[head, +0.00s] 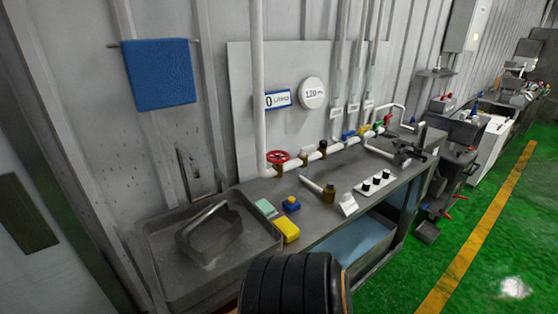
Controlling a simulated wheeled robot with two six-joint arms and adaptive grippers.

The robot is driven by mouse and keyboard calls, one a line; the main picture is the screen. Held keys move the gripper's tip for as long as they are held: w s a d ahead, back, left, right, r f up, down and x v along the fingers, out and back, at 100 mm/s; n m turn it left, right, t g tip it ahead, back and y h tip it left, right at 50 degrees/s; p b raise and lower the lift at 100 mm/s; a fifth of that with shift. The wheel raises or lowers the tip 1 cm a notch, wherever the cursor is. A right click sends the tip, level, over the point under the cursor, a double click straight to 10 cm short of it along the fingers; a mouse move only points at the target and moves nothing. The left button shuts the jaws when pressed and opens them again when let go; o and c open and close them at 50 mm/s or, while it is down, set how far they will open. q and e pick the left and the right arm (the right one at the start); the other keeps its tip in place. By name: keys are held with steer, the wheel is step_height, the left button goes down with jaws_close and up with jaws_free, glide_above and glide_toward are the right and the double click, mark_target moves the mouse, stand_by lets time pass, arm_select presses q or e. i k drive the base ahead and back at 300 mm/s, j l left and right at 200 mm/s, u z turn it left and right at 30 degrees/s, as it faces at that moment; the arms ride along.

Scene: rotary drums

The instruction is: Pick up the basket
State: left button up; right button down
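A grey basket-like thing (213,243) with a raised bar handle sits in the metal sink tray (153,259) at the lower left of the head view. Its colour is close to the sink's, so its outline is hard to make out. Neither of my grippers shows in this view, and nothing is seen holding the basket.
A yellow sponge (286,230), a green pad (265,208) and a blue item (291,204) lie right of the sink. Pipes with a red valve wheel (278,156) line the bench back. A switch box (374,185) stands on the bench.

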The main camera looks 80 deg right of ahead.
mark_target(204, 237)
steer(key=z, duration=1.9)
steer(key=i+j+z, duration=0.15)
steer(key=j+z, duration=0.15)
steer(key=j, duration=0.85)
steer(key=j+z, duration=0.3)
steer(key=j, duration=0.85)
steer(key=j+z, duration=0.3)
steer(key=j, duration=0.9)
steer(key=k, duration=0.05)
